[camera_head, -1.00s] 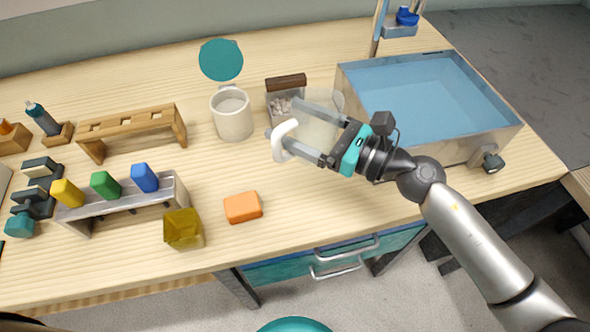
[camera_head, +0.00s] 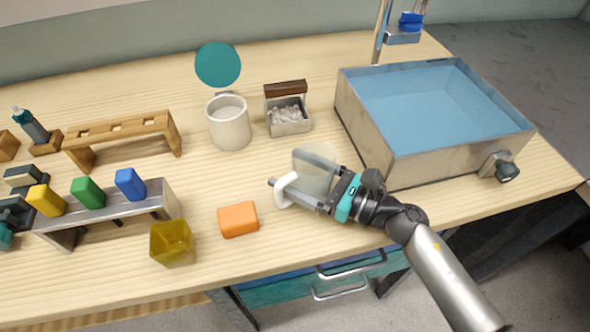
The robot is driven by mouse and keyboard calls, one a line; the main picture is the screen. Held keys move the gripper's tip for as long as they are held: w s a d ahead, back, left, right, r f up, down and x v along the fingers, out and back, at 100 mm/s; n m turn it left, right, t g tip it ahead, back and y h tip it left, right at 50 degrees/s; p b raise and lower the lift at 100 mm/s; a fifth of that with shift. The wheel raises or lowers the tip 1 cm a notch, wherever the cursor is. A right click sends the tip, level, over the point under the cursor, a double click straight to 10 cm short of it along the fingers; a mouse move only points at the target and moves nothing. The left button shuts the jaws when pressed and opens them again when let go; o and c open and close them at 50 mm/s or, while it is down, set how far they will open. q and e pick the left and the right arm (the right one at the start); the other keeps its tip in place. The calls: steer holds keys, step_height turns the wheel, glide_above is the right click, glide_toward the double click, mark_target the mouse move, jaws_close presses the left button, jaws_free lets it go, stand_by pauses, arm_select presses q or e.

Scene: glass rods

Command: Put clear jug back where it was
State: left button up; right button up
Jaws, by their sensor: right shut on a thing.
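The clear jug (camera_head: 315,180) is a see-through vessel with a white handle (camera_head: 284,190), over the front middle of the worktop. My right gripper (camera_head: 287,170) is shut on the jug, with one finger on either side of it. The jug's body is partly hidden by the fingers. I cannot tell whether its base touches the table. My left gripper is out of view.
Behind stand a white mug (camera_head: 229,123) and a pebble box (camera_head: 288,119). A blue-lined basin (camera_head: 430,145) is to the right.

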mark_target(330, 188)
steer(key=shift+f, duration=0.1)
steer(key=o, duration=1.3)
steer(key=b+v, duration=0.1)
steer(key=v, duration=1.1)
